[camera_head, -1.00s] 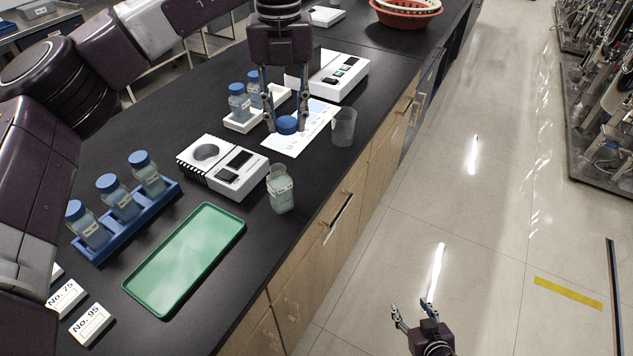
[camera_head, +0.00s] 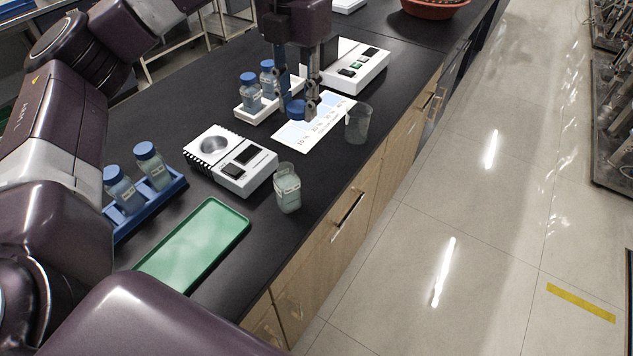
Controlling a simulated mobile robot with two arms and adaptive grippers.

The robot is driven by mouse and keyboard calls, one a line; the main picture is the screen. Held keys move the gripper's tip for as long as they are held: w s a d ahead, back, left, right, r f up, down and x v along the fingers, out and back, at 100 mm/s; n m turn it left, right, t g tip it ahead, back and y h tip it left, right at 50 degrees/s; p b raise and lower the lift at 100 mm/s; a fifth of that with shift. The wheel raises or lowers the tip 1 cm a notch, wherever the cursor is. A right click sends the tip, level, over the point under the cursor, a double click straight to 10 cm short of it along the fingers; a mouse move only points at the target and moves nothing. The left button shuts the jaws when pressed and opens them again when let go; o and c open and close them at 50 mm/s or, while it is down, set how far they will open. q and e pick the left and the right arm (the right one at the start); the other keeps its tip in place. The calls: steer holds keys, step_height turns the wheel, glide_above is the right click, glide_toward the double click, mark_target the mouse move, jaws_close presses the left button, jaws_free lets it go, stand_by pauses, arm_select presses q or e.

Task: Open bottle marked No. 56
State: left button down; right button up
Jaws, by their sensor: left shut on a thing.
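An uncapped glass bottle (camera_head: 287,190) with a white label stands upright on the black counter, its number too small to read. My left gripper (camera_head: 297,114) points down over a printed sheet (camera_head: 328,120) and is shut on a blue cap (camera_head: 296,107). I cannot tell whether the cap touches the sheet. Two blue-capped bottles (camera_head: 250,95) stand in a white rack (camera_head: 258,115). Two more blue-capped bottles (camera_head: 122,190) show in a blue rack (camera_head: 152,205); my arm hides its near end. None of the labels is legible. My right gripper is out of view.
A clear beaker (camera_head: 358,124) stands beside the sheet, near the counter's edge. A white device with a round plate (camera_head: 230,160) sits behind the uncapped bottle, and another white device (camera_head: 355,68) stands farther back. An empty green tray (camera_head: 198,243) lies in front.

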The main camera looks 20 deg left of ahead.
mark_target(302, 187)
arm_select(q)
steer(key=shift+f, duration=0.25)
step_height(302, 187, down, 20)
steer(key=p, duration=0.3)
steer(key=shift+r+p, duration=0.25)
steer(key=shift+p, duration=0.1)
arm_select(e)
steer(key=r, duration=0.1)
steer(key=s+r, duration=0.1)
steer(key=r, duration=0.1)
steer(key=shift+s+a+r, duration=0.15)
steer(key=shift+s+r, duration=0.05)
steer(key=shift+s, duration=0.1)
arm_select(q)
steer(key=shift+f, duration=0.1)
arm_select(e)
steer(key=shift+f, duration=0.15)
arm_select(q)
steer(key=c, duration=1.5)
jaws_free()
